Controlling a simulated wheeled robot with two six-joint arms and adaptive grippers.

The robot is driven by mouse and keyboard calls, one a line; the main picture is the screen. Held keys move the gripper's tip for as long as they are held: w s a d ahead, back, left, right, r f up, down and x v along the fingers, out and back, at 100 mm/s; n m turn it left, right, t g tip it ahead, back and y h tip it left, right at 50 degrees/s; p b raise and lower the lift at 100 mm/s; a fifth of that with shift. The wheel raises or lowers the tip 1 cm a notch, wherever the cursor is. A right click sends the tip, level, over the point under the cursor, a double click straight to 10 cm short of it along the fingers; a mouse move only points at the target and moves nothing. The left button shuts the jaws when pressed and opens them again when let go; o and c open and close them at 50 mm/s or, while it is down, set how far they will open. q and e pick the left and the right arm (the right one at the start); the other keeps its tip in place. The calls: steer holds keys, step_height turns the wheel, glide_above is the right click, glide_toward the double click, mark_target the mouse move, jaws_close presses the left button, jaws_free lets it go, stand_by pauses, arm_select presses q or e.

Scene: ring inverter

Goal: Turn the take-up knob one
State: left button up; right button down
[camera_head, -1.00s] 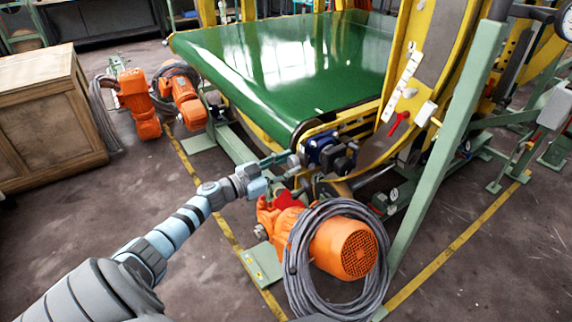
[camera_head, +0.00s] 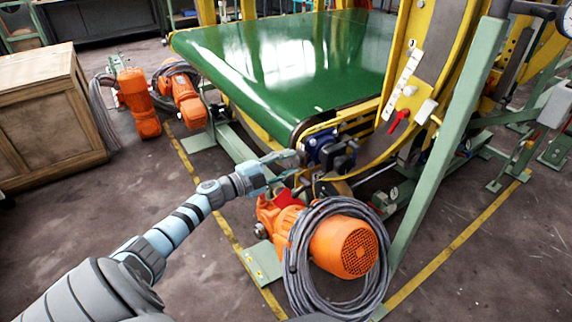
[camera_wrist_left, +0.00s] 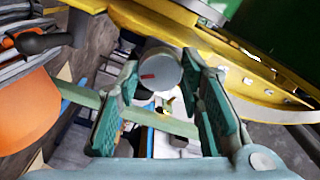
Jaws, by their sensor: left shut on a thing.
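The take-up knob (camera_wrist_left: 160,70) is a round grey knob with a small red mark on its face. In the left wrist view it sits between the two green-padded fingers of my left gripper (camera_wrist_left: 163,84), which is shut on it. In the head view my left gripper (camera_head: 285,165) reaches in from the left to the front corner of the belt machine, beside a dark blue unit (camera_head: 330,150). The knob is small and partly hidden by the fingers there. My right gripper is not in view.
An orange motor (camera_head: 343,247) with a coiled grey cable (camera_head: 298,262) stands just below my left gripper. The green belt (camera_head: 290,65) and its yellow frame lie behind. A wooden cabinet (camera_head: 40,110) stands at the left, and a green post (camera_head: 450,140) at the right.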

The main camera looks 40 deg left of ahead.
arm_select(q)
steer(key=m+b, duration=0.1)
steer(key=m, duration=0.2)
steer(key=shift+f+m, duration=0.1)
steer(key=shift+m, duration=0.3)
steer(key=m+b, duration=0.1)
steer(key=m, duration=0.1)
steer(key=shift+m, duration=0.3)
steer(key=m+b, duration=0.1)
steer(key=m, duration=0.1)
steer(key=shift+m, duration=0.4)
steer(key=shift+m+b, duration=0.7)
steer(key=shift+m, duration=0.9)
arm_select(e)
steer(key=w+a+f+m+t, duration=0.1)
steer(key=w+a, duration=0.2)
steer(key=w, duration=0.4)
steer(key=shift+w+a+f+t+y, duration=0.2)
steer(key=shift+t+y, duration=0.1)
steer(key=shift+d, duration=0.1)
arm_select(q)
steer(key=o, duration=1.2)
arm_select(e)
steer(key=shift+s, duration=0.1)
